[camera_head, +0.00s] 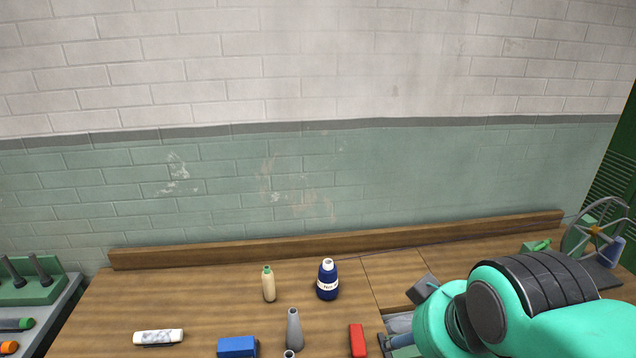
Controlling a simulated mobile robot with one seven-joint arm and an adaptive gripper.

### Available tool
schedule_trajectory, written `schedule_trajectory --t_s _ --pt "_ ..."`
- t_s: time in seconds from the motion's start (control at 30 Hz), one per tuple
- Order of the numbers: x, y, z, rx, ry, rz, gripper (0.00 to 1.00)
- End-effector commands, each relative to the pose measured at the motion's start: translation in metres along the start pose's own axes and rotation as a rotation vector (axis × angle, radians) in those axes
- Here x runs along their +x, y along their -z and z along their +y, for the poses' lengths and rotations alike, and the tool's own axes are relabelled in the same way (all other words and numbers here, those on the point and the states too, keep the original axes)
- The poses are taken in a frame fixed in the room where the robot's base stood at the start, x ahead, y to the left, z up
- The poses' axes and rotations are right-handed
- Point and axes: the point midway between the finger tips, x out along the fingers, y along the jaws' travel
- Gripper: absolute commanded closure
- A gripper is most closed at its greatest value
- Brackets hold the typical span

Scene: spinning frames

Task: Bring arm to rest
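My teal and black arm fills the lower right of the head view. Its links cover the right part of the wooden workbench (190,290). My gripper does not show clearly; it is hidden behind the arm or out of the frame. A small dark grey block shape (423,288) shows just left of the arm, and I cannot tell what it belongs to.
On the bench stand a cream bottle (269,286), a dark blue bottle (327,282) and a grey flask (294,330). A white tube (158,337), blue block (237,347) and red block (357,341) lie in front. A spoked wheel (594,228) stands far right.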

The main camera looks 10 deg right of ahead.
Motion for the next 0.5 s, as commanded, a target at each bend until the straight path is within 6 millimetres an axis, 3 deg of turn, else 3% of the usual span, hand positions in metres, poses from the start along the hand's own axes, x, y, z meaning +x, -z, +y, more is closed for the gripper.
schedule_trajectory --t_s 0.2,0.5 --pt "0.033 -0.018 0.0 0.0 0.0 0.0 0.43" --pt "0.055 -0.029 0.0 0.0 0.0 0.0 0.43"
